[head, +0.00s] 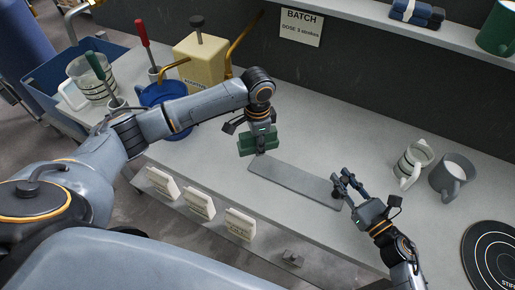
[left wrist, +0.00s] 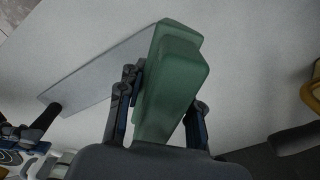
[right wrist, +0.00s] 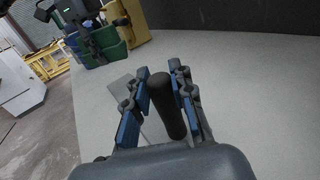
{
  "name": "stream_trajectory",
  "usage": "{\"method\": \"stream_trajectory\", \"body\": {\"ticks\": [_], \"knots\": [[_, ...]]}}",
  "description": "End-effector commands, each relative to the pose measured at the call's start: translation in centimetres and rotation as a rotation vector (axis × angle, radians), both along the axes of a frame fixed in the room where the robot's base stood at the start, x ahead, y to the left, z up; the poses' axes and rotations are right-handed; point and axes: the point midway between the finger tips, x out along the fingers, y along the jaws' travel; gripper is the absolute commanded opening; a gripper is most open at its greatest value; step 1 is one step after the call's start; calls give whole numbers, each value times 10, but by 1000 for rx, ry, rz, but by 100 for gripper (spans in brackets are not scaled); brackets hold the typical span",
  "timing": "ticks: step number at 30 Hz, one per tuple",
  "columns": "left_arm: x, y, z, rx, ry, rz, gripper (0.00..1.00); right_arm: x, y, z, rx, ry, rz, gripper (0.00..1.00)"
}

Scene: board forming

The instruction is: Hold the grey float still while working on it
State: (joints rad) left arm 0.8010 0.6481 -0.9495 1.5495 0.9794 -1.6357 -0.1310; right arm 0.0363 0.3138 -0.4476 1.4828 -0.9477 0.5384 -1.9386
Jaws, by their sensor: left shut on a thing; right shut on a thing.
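The grey float (head: 292,180) is a long flat plate lying on the bench in front of me, with a dark knob-like handle at its right end. My right gripper (head: 343,188) is shut on that dark handle (right wrist: 167,103), which stands between its fingers in the right wrist view. My left gripper (head: 262,130) is shut on a green block (head: 258,142), held at the float's left end. The block also shows in the left wrist view (left wrist: 168,88), overlapping the plate (left wrist: 105,65); I cannot tell if they touch. Fingers partly hide the float's right end.
A striped mug (head: 411,165) and a grey mug (head: 452,176) stand right of the float, with a dark round mat (head: 492,256) nearer. A blue bowl (head: 160,95) and a yellow dispenser (head: 200,62) stand back left.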

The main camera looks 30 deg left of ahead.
Motion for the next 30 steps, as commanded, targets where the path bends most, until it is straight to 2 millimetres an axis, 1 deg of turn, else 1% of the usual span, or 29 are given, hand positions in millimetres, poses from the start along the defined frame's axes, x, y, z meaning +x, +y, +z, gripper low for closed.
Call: {"method": "stream_trajectory", "body": {"ticks": [1, 8, 22, 23, 24, 26, 27, 30], "knots": [[1, 0, 5, -2, -3, 0, 4, -1, -1, -6, -8, 8, -2, 0], [0, 0, 20, -1, -1, 1, 4, -1, -1, -6, -7, 8, -2, 0], [0, 0, 21, -1, -1, 1, 4, -1, -1, -5, -8, 8, -2, 0], [0, 0, 21, -1, -1, 1, 4, -1, -1, -5, -8, 8, -2, 25], [0, 0, 21, -1, -1, 1, 4, -1, -1, -5, -7, 8, -2, 33], [0, 0, 21, -1, -1, 1, 4, -1, -1, -5, -6, 7, -2, 46], [0, 0, 21, -1, -1, 1, 4, -1, -1, -4, -6, 6, -2, 50], [0, 0, 21, -1, -1, 1, 4, -1, -1, -3, -3, 4, -1, 50]]}}
